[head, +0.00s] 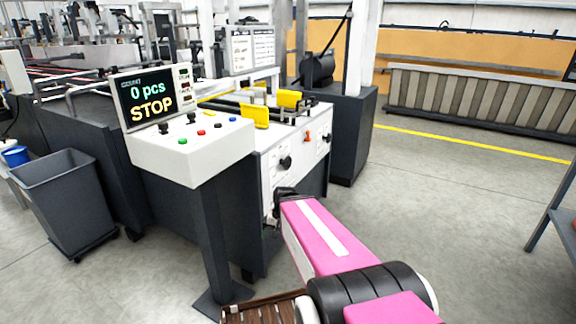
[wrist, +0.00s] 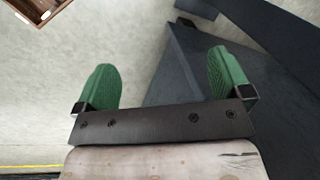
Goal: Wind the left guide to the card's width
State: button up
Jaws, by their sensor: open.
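The machine's feed end carries yellow guide blocks, one at the near left (head: 255,116) and one at the right (head: 290,99). I cannot tell for sure which is the left guide. The white side panel (head: 271,181) below them has a black round knob (head: 285,163) and another knob (head: 326,138) farther right. My gripper (wrist: 164,80) is open and empty, its two green fingers spread wide above the floor and dark plates in the wrist view. In the head view my pink arm reaches low toward the panel and hides its lower part; the fingers do not show there. No card is clearly visible.
A white control console (head: 190,150) with a display reading "0 pcs STOP" (head: 150,100) stands left of the panel. A grey bin (head: 70,205) stands farther left. An orange-red switch (head: 307,136) sits between the knobs.

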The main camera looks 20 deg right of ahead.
jog(key=w+d+r+m+t+y, duration=0.2)
jog(key=w+m+y, duration=0.3)
jog(key=w+m, duration=0.2)
jog(key=m+t+y, duration=0.6)
jog(key=m+t, duration=0.5)
jog(key=m, duration=0.8)
send_near(289, 164)
jog(key=x, duration=1)
jog(key=shift+w+a, duration=0.25)
jog(key=shift+a, duration=0.05)
jog(key=shift+n, duration=0.3)
jog(key=c, duration=0.9)
